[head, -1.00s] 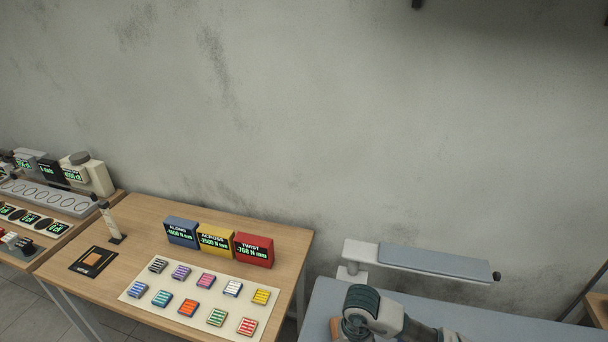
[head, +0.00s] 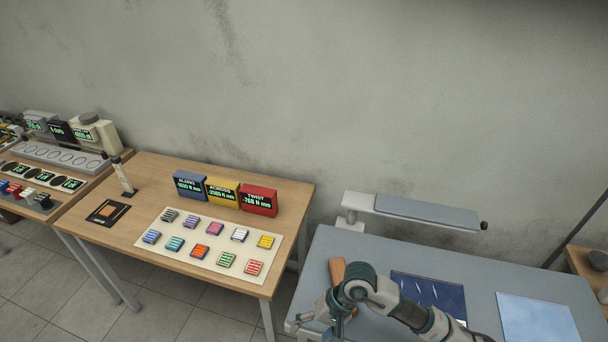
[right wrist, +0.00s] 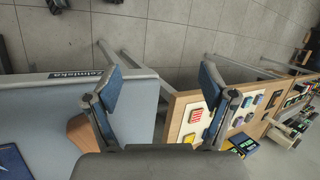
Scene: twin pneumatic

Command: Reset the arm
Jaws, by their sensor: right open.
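My right arm (head: 420,315) comes in from the lower right of the head view, over the grey-blue table (head: 345,245). My right gripper (head: 332,318) hangs by that table's near left corner, partly hidden by its own wrist. In the right wrist view the right gripper (right wrist: 160,88) is open. Its two blue-padded fingers stand wide apart with nothing between them but floor and the gap between two tables. My left gripper is not in view.
A brown wooden block (head: 337,270) lies close beside my right wrist. A dark blue sheet (head: 430,293) and a light blue sheet (head: 536,318) lie on the same table. A padded armrest (head: 425,211) stands behind. The wooden table (head: 150,200) at left holds display boxes and several coloured blocks.

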